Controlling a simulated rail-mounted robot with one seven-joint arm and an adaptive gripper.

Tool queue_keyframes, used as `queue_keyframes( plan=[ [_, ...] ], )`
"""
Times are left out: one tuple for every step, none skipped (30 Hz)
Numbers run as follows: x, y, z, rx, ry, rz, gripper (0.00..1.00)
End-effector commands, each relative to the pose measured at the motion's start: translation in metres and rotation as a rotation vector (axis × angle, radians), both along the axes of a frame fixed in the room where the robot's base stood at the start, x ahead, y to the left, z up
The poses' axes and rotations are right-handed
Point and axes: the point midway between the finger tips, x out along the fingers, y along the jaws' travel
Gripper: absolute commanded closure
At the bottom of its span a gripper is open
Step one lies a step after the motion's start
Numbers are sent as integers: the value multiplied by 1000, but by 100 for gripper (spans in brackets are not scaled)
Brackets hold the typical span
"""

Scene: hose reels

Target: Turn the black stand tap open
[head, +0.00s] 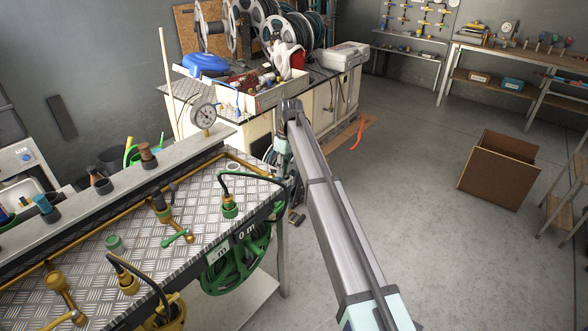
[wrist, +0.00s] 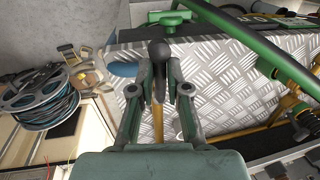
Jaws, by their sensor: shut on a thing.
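In the wrist view, a black rounded knob (wrist: 158,49) sits between the fingertips of my gripper (wrist: 159,72). Below it a brass-coloured stem (wrist: 158,125) runs between the fingers. It looks like the black tap's handle; the tap's body is mostly hidden by the gripper. The fingers are closed in on both sides of the handle. In the head view my gripper (head: 281,157) is at the right end of the metal bench, largely hidden by my arm. I cannot make out the black tap there.
The tread-plate bench (head: 145,215) carries a brass tap with a green lever (head: 178,238) and a green hose fitting (head: 230,208). A green hose coil (head: 236,260) hangs at its front. Behind stands a cabinet with reels (head: 268,25). Open floor lies right, around a cardboard box (head: 498,168).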

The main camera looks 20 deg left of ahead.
Motion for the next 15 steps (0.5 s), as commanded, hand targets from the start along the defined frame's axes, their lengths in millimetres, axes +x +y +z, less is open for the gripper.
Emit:
queue_keyframes(
  plan=[
    [-5,-4,-4,-12,10,9,100],
    [-5,-4,-4,-12,10,10,100],
    [-5,-4,-4,-13,10,11,100],
    [-5,-4,-4,-13,10,11,100],
    [-5,-4,-4,-13,10,10,100],
    [-4,-4,-4,-13,10,10,100],
    [-4,-5,-4,-13,10,10,100],
    [-4,-5,-4,-13,10,10,100],
    [-4,-5,-4,-13,10,10,100],
    [-4,-5,-4,-13,9,9,100],
    [-4,-5,-4,-13,9,9,100],
    [-4,-5,-5,-13,9,9,71],
    [-4,-5,-4,-13,9,8,60],
    [-4,-4,-4,-12,9,8,60],
    [-3,-4,-4,-11,8,8,60]
  ],
)
